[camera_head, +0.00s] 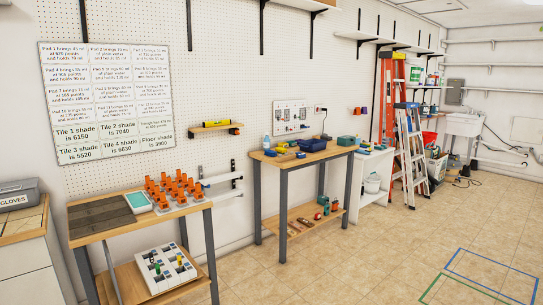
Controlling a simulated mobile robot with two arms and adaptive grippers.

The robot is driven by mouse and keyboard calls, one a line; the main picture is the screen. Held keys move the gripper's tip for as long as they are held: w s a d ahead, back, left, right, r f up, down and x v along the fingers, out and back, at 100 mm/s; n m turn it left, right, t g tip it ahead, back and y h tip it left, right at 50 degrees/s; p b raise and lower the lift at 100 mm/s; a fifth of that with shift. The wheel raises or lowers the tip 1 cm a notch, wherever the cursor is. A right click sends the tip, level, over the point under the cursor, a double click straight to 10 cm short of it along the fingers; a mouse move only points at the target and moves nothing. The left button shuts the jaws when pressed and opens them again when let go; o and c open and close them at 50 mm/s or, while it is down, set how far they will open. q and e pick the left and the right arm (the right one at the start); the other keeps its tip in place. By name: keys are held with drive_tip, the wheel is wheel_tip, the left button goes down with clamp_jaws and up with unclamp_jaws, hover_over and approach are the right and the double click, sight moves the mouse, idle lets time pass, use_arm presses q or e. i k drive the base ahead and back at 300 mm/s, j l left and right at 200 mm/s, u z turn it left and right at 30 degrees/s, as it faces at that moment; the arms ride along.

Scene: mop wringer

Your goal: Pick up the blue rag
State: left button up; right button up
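I cannot make out a blue rag for certain. A small blue item (271,153) lies on the left part of the middle workbench, but it is too small to tell what it is. A larger blue item (313,145) with a box-like shape sits farther back on the same workbench top. Neither of my grippers is in view.
The middle workbench (288,160) stands against the pegboard wall. A nearer bench (85,232) holds orange pieces (172,188) and a pale device (138,203). A grey gloves box (18,196) is at far left. Ladders (410,150) stand behind.

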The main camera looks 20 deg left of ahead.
sight(268, 153)
drive_tip(key=i+j+u, duration=0.4)
drive_tip(key=i, duration=0.6)
drive_tip(key=i+u, duration=0.35)
drive_tip(key=i, duration=0.65)
